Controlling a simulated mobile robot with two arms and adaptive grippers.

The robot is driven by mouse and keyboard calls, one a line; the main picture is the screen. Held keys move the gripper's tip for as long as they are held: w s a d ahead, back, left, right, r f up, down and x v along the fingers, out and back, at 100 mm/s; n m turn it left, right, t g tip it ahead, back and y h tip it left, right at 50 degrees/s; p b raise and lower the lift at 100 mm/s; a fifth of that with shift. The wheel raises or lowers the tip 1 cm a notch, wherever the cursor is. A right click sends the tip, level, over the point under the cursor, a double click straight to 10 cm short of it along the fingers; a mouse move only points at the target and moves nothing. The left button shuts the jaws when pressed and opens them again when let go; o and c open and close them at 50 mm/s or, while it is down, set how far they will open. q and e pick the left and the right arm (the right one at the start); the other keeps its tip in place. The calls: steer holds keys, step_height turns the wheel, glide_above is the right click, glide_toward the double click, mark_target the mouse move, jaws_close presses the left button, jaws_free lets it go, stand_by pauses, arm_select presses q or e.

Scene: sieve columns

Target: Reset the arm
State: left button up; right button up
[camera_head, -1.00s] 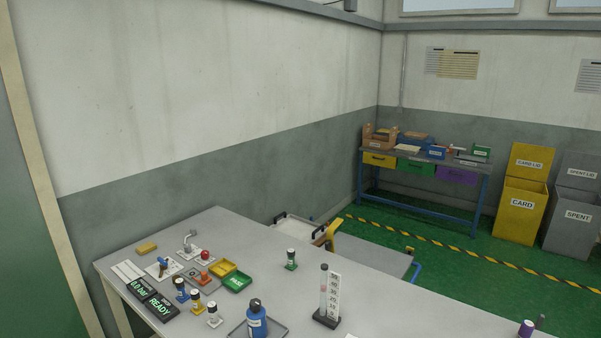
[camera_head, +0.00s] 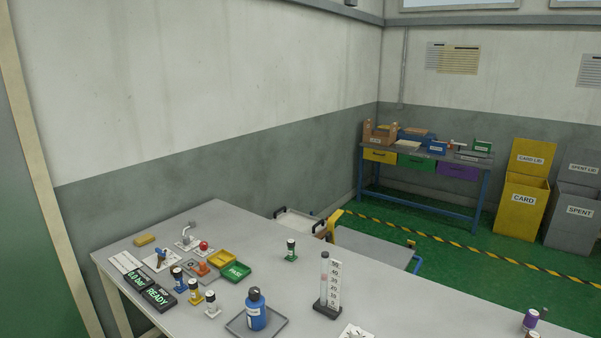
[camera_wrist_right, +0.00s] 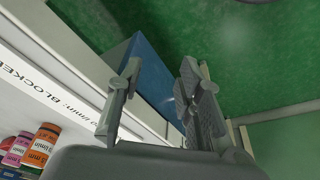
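My right gripper (camera_wrist_right: 160,78) shows in the right wrist view. Its two fingers are apart with no object held between them. A blue panel or box (camera_wrist_right: 140,75) lies behind the fingers, and I cannot tell how far away it is. A white board lettered "BLOCKED" (camera_wrist_right: 45,90) runs along the left of that view. Several labelled orange and pink cylinders (camera_wrist_right: 42,145) stand at its lower left. Neither arm shows in the head view, and my left gripper is not in view.
The grey bench (camera_head: 300,270) carries a blue bottle (camera_head: 256,312) in a tray, a graduated tube stand (camera_head: 328,290), small columns, and green and yellow trays. A far workbench (camera_head: 425,165) and yellow and grey bins stand behind. Green floor lies between.

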steer(key=s+f+b, duration=0.3)
steer(key=f+b, duration=0.2)
steer(key=f, duration=1.3)
steer(key=s+d+f+g+b, duration=0.1)
steer(key=s+f+b, duration=0.3)
steer(key=s+f, duration=0.4)
steer(key=s+d+f+g+b, duration=0.1)
steer(key=s+f+b, duration=0.3)
steer(key=f, duration=1.3)
steer(key=s+d, duration=0.1)
steer(key=s, duration=0.3)
steer(key=shift+s+d, duration=0.15)
steer(key=shift+s, duration=0.25)
